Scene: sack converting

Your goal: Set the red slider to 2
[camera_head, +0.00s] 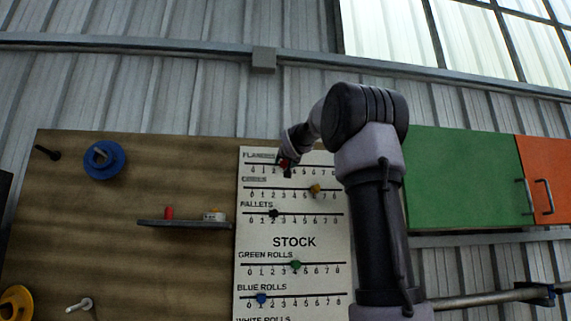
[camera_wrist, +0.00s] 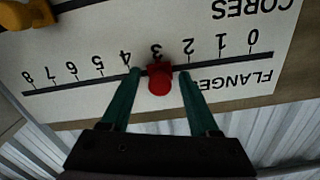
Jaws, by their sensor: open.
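The red slider (camera_wrist: 160,80) sits on the top scale, labelled FLANGES, at the 3 mark; the wrist view shows the scale upside down. My gripper (camera_wrist: 160,73) is open, with one green finger on each side of the red slider. Small gaps show between the fingers and the slider, and I cannot tell how deep the fingers reach. The 2 mark lies just beyond the right finger in the wrist view. In the head view, my gripper (camera_head: 286,168) is at the upper part of the white stock board (camera_head: 294,225) and mostly covers the slider.
A yellow slider (camera_head: 315,188) is on the CORES line just below, also in the wrist view (camera_wrist: 25,14). Dark, green and blue sliders are on lower lines. A shelf (camera_head: 185,224) with small items is left. A green panel (camera_head: 465,175) is right.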

